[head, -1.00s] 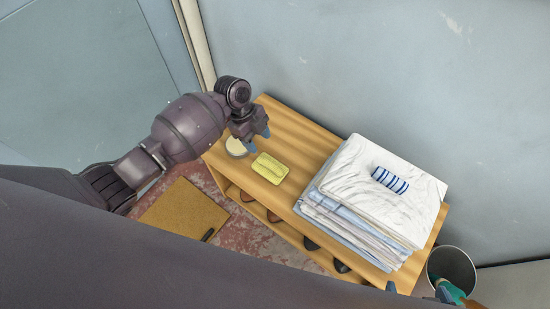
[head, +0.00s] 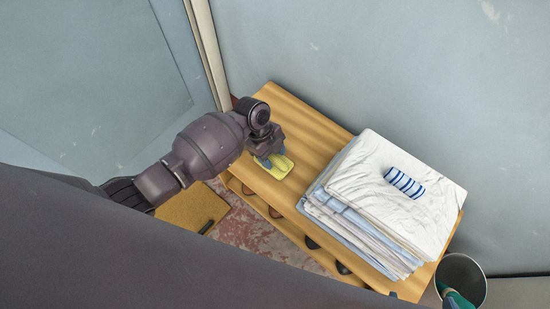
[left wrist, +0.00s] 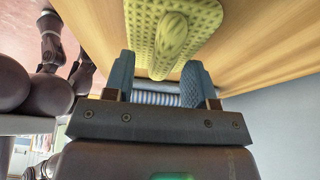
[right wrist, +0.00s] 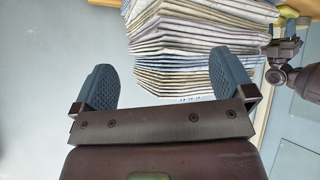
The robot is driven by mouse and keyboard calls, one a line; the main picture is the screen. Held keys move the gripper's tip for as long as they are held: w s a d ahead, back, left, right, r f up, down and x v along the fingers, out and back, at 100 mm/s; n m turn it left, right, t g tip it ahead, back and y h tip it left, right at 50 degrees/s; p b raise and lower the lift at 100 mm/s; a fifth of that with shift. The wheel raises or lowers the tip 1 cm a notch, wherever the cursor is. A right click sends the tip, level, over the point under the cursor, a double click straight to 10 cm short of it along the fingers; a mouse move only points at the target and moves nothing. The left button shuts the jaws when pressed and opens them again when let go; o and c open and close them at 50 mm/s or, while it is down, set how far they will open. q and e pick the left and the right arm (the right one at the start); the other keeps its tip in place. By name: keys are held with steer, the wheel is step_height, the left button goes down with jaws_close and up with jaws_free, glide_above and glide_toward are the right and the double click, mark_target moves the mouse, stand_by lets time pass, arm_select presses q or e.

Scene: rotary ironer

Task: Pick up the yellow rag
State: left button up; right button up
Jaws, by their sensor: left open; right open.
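The yellow rag (head: 280,171) lies on the wooden bench near its left end, partly hidden by my left gripper (head: 269,160). In the left wrist view the rag (left wrist: 172,38) is textured, with a raised ridge along its middle. My left gripper (left wrist: 160,85) is open and empty there, its two blue fingers spread either side of the ridge's near end. I cannot tell whether they touch the rag. My right gripper (right wrist: 163,88) is open and empty in the right wrist view, with the stack of folded cloth beyond it.
The wooden bench (head: 310,135) stands against a grey-blue wall. A stack of folded cloths (head: 385,215) fills its right part, with a blue-and-white striped roll (head: 404,182) on top. A grey bin (head: 470,268) stands at the right.

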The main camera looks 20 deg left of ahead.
mark_target(273, 156)
arm_select(q)
steer(key=shift+f, duration=0.1)
jaws_close()
stand_by(0.3)
steer(key=r, duration=0.1)
steer(key=r+p, duration=0.1)
steer(key=r, duration=0.1)
steer(key=r+p, duration=0.1)
steer(key=r, duration=0.1)
steer(key=shift+w, duration=0.25)
step_height(273, 156, up, 15)
steer(key=p, duration=0.4)
steer(key=shift+s+p, duration=0.25)
steer(key=shift+p, duration=0.05)
arm_select(e)
steer(key=r, duration=0.1)
steer(key=r+m, duration=0.1)
steer(key=s+r, duration=0.1)
steer(key=shift+d, duration=0.35)
